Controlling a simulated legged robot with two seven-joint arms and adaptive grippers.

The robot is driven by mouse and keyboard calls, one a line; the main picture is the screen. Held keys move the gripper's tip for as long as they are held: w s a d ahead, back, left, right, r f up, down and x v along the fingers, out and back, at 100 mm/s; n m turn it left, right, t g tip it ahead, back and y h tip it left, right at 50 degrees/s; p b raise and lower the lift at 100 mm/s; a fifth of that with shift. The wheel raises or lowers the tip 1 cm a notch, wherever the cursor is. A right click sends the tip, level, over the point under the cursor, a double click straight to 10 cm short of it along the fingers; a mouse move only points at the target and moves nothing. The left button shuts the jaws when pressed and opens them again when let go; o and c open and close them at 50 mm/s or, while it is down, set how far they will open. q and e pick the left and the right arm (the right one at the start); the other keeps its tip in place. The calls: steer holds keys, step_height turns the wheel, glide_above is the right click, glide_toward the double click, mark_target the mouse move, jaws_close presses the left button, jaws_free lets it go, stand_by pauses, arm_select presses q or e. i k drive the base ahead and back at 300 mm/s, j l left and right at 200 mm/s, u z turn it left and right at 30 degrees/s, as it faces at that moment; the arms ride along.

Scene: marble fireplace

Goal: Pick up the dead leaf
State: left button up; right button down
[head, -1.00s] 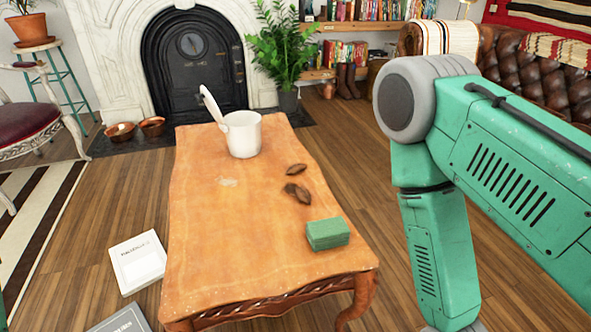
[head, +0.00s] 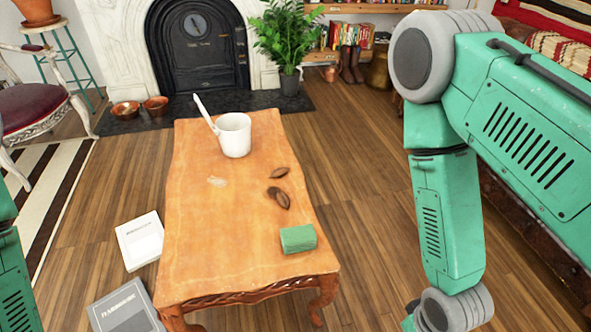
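Two small brown dead leaves lie apart on the right half of the wooden coffee table (head: 205,235). The farther leaf (head: 280,172) is slim and oval. The nearer leaf (head: 279,197) is darker and more curled. My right arm stands at the right of the head view, bent downward, clear of the table. Its gripper is below the picture. Only a piece of my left arm shows at the lower left edge, and its gripper is out of view.
A white saucepan (head: 235,136) stands toward the table's far end. A green sponge (head: 298,239) lies near its front right corner. A white book (head: 140,241) and grey book (head: 124,308) lie on the floor at left. The tabletop's middle is clear.

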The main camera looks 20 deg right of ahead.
mark_target(276, 172)
steer(key=l+u, duration=0.3)
steer(key=l, duration=1)
steer(key=l+u, duration=0.25)
steer(key=l, duration=1.05)
steer(key=i+l+u, duration=0.3)
steer(key=i+l, duration=0.15)
steer(key=l, duration=0.15)
steer(key=i+l+u, duration=0.15)
steer(key=l, duration=0.2)
steer(key=i+l+u, duration=0.1)
steer(key=i+l, duration=0.15)
steer(key=i+l+u, duration=0.15)
steer(key=i, duration=0.45)
